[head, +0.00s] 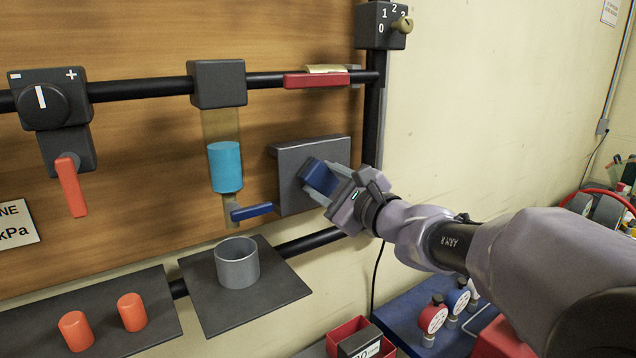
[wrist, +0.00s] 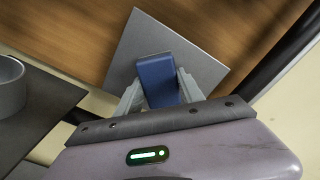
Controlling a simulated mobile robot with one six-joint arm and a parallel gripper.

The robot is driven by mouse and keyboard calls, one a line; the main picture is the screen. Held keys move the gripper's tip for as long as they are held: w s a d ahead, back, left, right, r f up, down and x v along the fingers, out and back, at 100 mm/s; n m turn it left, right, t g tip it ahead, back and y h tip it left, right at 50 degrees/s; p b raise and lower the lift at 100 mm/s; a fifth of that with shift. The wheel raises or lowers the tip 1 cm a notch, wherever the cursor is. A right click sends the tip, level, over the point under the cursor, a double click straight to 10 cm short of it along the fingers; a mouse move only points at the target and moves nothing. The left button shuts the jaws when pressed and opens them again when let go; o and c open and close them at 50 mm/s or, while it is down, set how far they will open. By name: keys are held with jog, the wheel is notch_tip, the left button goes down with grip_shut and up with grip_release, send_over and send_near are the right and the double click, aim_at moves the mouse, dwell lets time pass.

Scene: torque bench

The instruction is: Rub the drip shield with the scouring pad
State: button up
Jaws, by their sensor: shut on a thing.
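The drip shield (head: 300,158) is a dark grey upright plate with a folded top edge, on the wooden panel at the middle right. It also shows as a tilted grey square in the wrist view (wrist: 197,55). My gripper (head: 335,190) is shut on the scouring pad (head: 319,178), a dark blue block, which also shows between the fingers in the wrist view (wrist: 158,80). The pad is in front of the shield's face. I cannot tell whether it touches, as the gripper and pad hide that part of the shield.
A blue lever (head: 252,211) sticks out just left of the shield, under a cyan cylinder (head: 225,167). A grey cup (head: 237,263) stands on a dark shelf (head: 205,307) below. A black pipe with a red handle (head: 316,80) runs above. Two orange cylinders stand at lower left.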

aim_at(294, 180)
jog(key=shift+w+d, duration=1.85)
jog(key=shift+d, duration=0.7)
jog(key=shift+s+a+f+b, duration=0.1)
jog(key=shift+s+a+b, duration=0.65)
jog(key=shift+a, duration=0.3)
jog(key=shift+s+a+f+b, duration=0.1)
jog(key=shift+s+a+b, duration=0.55)
jog(key=shift+a+b, duration=0.3)
jog(key=shift+s+a+r+b, duration=0.1)
jog(key=shift+s+a+b, duration=0.45)
jog(key=shift+a, duration=0.3)
jog(key=shift+s+a+b, duration=0.5)
jog(key=shift+s+a, duration=0.1)
jog(key=shift+a, duration=0.25)
jog(key=shift+s+a+r+b, duration=0.1)
jog(key=shift+s+a+b, duration=0.45)
jog(key=shift+a, duration=0.3)
jog(key=shift+v, duration=2.95)
jog(key=shift+d, duration=0.15)
